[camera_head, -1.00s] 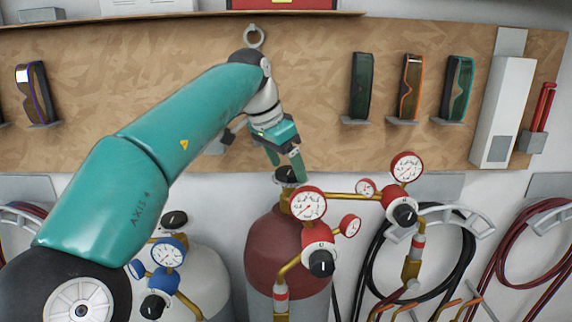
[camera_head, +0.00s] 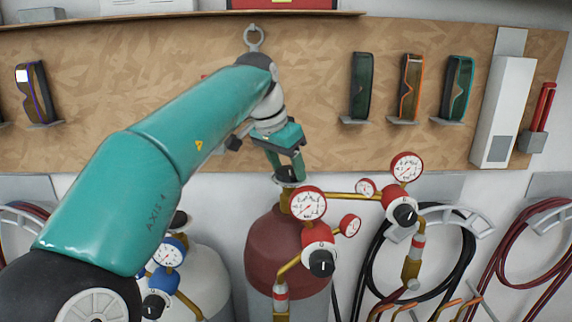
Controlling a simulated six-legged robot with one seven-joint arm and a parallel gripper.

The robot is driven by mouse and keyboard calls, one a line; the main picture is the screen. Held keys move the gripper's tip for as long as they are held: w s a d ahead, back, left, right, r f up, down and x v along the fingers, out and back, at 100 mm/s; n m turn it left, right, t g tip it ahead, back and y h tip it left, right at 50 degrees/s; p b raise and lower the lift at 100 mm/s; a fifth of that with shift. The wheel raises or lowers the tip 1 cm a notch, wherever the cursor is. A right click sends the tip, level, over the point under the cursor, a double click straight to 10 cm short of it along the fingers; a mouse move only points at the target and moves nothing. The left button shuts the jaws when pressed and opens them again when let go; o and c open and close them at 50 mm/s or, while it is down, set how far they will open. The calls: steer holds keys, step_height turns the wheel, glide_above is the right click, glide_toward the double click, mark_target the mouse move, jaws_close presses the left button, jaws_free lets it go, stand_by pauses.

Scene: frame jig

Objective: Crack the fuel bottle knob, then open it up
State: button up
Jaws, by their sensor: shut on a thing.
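The fuel bottle (camera_head: 278,250) is a dark red cylinder with a grey lower body, standing upright in the middle of the head view. Its black knob (camera_head: 286,183) sits on the brass valve at the top, partly hidden by my fingers. My gripper (camera_head: 287,172) points down from above and is shut on the knob. A red-rimmed gauge (camera_head: 309,204) and a red regulator with a black knob (camera_head: 321,262) hang at the front right of the bottle's valve.
A second bottle, pale grey (camera_head: 205,275), with a blue gauge (camera_head: 169,252) stands at the left, partly behind my arm. More red gauges (camera_head: 406,168) and a brass pipe lie to the right. Hoses (camera_head: 425,260) hang on the wall. Goggles (camera_head: 410,88) sit on the board.

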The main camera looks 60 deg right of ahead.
steer(key=shift+n, duration=0.5)
steer(key=shift+s, duration=0.1)
steer(key=o, duration=1)
steer(key=v, duration=1.3)
steer(key=shift+s+a+r, duration=0.15)
steer(key=shift+a+r, duration=0.1)
steer(key=shift+r, duration=0.15)
